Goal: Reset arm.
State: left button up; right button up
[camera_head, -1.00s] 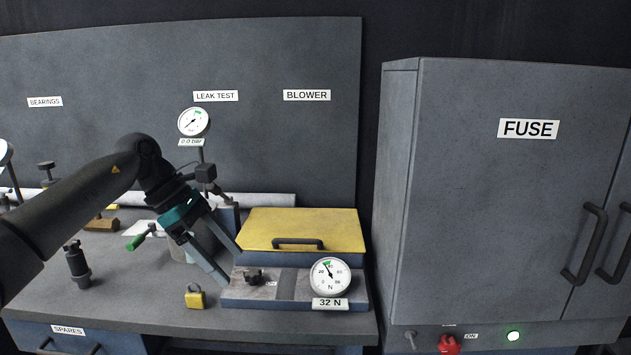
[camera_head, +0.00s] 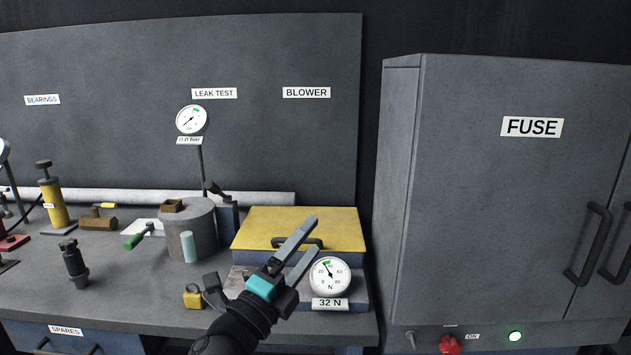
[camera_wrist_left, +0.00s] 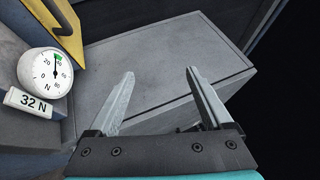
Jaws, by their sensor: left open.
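My left gripper (camera_head: 304,243) is open and empty. In the head view its arm comes up from the bottom edge, and its fingers cover part of the yellow-lidded box (camera_head: 260,226) and its black handle. In the left wrist view the two fingers (camera_wrist_left: 160,95) stand wide apart with nothing between them. The round dial (camera_head: 330,276) with its 32 N label is just right of the gripper; it also shows in the left wrist view (camera_wrist_left: 45,75). My right gripper is not in view.
A yellow padlock (camera_head: 194,296) lies near the bench front. A grey cylinder (camera_head: 190,228), a green-handled tool (camera_head: 138,237) and a black fitting (camera_head: 75,264) stand farther left. The grey FUSE cabinet (camera_head: 490,200) stands right of the bench, with a dark gap between.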

pick_arm(q)
jog(key=s+a+f+n+g+y, duration=0.2)
jog(key=s+a+f+n+y, duration=0.2)
jog(key=a+f+n+y, duration=0.35)
jog(key=s+a+f+n+g+y, duration=0.2)
jog(key=s+a+f+n+y, duration=0.2)
jog(key=f+n, duration=0.55)
jog(key=s+a+f+n+g, duration=0.2)
jog(key=s+f+n+g, duration=0.25)
jog(key=s, duration=0.75)
jog(key=s+a+f+n+g, duration=0.1)
jog(key=s+f+n+g, duration=0.2)
jog(key=s+f+g, duration=0.55)
jog(key=s+f+t, duration=0.1)
jog(key=s+f, duration=0.2)
jog(key=f, duration=0.7)
jog(key=s+f, duration=0.2)
jog(key=f, duration=0.8)
jog(key=s+a+f+g, duration=0.1)
jog(key=s+a+f, duration=0.1)
jog(key=s+f, duration=1.1)
jog(key=shift+s+a+f, duration=0.3)
jog(key=shift+s+a, duration=0.1)
jog(key=shift+s, duration=0.8)
jog(key=shift+m, duration=0.25)
